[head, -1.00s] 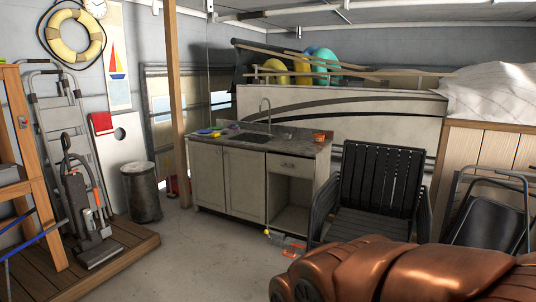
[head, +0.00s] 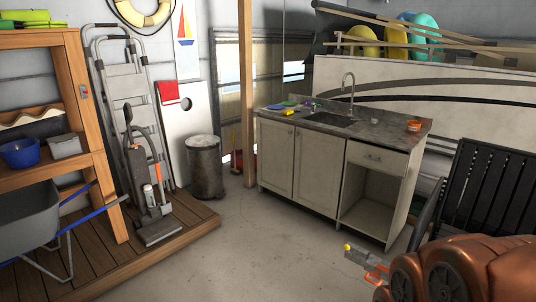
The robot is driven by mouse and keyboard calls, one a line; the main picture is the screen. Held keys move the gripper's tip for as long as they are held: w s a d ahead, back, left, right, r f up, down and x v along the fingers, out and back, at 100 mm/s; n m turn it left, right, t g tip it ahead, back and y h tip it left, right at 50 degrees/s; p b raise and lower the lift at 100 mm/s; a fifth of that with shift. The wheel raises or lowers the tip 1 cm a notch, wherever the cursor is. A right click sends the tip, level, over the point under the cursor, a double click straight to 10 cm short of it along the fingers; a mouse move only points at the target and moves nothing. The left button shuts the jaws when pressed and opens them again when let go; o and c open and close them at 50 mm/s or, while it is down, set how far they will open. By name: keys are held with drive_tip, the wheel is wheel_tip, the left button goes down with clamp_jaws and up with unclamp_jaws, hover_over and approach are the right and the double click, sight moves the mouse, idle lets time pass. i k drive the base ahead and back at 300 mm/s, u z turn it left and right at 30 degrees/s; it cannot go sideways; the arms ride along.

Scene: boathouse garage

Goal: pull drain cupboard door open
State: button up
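The sink cupboard (head: 262,118) stands right of centre in the head view, under a dark worktop with a basin (head: 332,119) and a tap. Its front has a left door (head: 275,158) and a right door (head: 319,172), both pale and shut. Small knobs or pulls on them are hard to make out. Right of the doors is a drawer (head: 378,159) above an open, empty bay (head: 368,205). I cannot tell which door is called the drain door. My gripper is not in view.
A grey-orange object with a yellow tip (head: 362,262) lies before the bay. A large copper-coloured shape, unclear what, fills the lower right. A black slatted chair (head: 490,195) stands right, a bin (head: 205,168) and post (head: 246,95) left. Floor before the doors is clear.

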sight(319, 156)
drive_tip(key=i, duration=4.15)
drive_tip(key=u, duration=0.95)
